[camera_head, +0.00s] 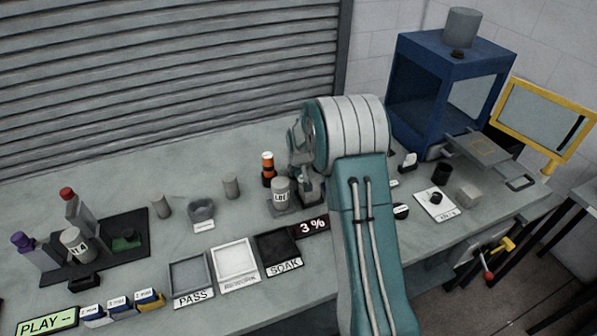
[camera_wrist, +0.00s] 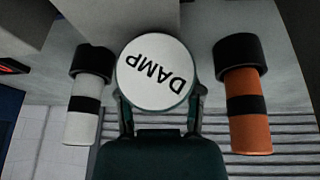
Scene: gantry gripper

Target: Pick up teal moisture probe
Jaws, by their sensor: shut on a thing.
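In the wrist view a round white cap face marked DAMP, with a thin teal rim, sits between my gripper's fingers (camera_wrist: 158,105). I take it as the end of the teal moisture probe (camera_wrist: 155,72); the rest of its body is hidden. The fingers are shut on it from both sides. In the head view my gripper (camera_head: 308,185) is low over the middle of the bench, partly behind my arm, and the probe cannot be made out there.
An orange probe with black bands (camera_wrist: 247,95) stands close on one side, a white one (camera_wrist: 88,95) on the other. A labelled grey canister (camera_head: 281,192) stands beside my gripper. PASS (camera_head: 190,276) and SOAK (camera_head: 279,253) trays lie in front; a blue frame (camera_head: 405,45) stands right.

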